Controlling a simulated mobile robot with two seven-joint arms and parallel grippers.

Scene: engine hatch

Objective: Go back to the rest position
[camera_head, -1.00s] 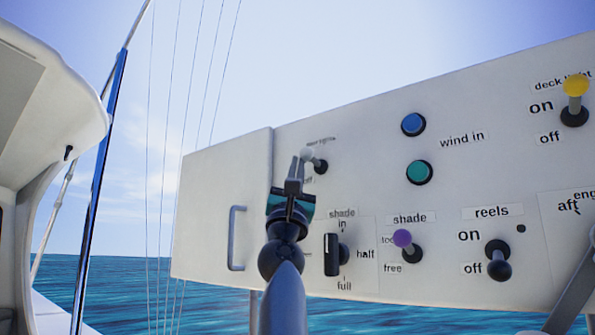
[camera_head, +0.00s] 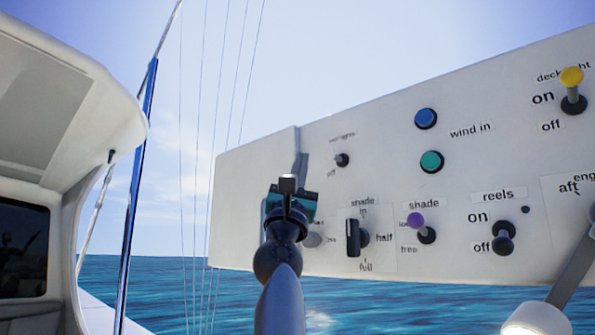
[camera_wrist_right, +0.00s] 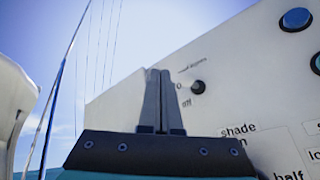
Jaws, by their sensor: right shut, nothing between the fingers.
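My left gripper is not in view.
The white panel (camera_head: 470,170) carries a blue button (camera_head: 425,118), a green button (camera_head: 432,161), a black shade knob (camera_head: 353,238), a purple-tipped lever (camera_head: 416,220), a reels lever (camera_head: 503,238) and a yellow-tipped lever (camera_head: 571,78). A white cabin (camera_head: 70,100) stands left. Open air lies between.

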